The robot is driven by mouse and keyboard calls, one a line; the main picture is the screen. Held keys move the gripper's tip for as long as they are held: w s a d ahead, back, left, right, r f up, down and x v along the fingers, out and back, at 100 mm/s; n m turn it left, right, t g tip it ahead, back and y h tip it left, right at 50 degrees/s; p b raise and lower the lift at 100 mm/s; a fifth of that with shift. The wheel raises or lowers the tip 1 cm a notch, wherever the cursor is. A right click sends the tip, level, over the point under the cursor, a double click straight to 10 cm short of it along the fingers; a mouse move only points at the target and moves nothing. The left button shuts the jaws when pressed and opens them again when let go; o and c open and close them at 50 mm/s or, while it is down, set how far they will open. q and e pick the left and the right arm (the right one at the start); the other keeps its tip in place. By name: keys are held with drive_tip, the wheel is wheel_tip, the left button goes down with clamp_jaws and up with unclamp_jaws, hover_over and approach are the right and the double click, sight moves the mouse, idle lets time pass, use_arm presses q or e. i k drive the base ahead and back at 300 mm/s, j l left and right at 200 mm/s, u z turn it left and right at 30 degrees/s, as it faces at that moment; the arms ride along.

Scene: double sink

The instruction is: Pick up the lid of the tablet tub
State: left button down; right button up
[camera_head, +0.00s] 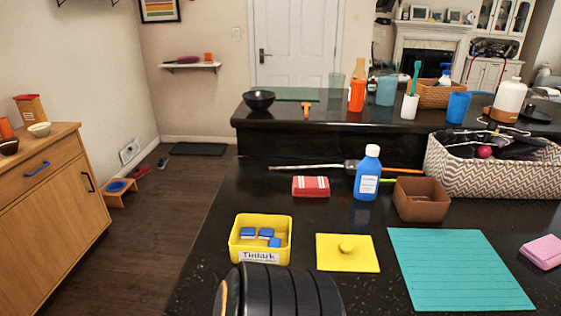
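The tablet tub (236,245) is an open yellow box on the dark counter. It holds several blue-and-white tablets (266,233) and has a printed label on its front. Its yellow square lid (332,261), with a round knob on top, lies flat on the counter just right of the tub, apart from it. Neither of my grippers is in view. A black ribbed rounded part covers the bottom edge in front of the tub and hides the counter there.
A teal mat (455,270) lies right of the lid, with a pink sponge (543,251) beyond it. Behind stand a blue bottle (368,176), a brown box (420,200) and a red-and-white packet (311,187). A patterned basket (490,174) is at right. A raised ledge runs behind.

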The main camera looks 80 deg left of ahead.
sight(335, 252)
drive_tip(key=k+l+u, duration=0.15)
drive_tip(key=u, duration=2.5)
